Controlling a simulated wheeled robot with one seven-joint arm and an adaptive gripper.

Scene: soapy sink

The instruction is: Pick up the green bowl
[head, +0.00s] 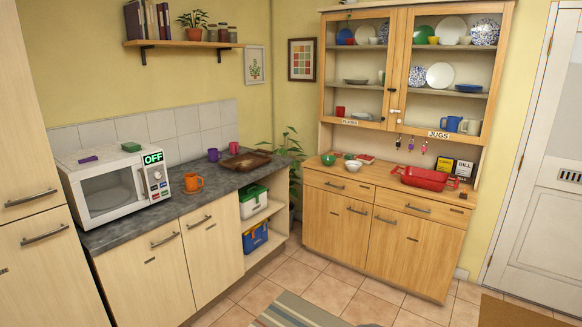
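A small green bowl (328,159) sits on the wooden ledge of the dresser, near its left end. A white bowl (353,165) stands just to its right. A larger round green dish (422,33) is on the top shelf behind the dresser's glass doors; I cannot tell whether it is a bowl or a plate. My gripper is not in view.
A red rack or tray (425,179) lies on the dresser's right side. The grey worktop (225,181) holds a microwave (115,181), an orange mug (193,182) and a brown tray (246,161). Tiled floor (328,293) is open before the dresser, with a striped rug (292,312).

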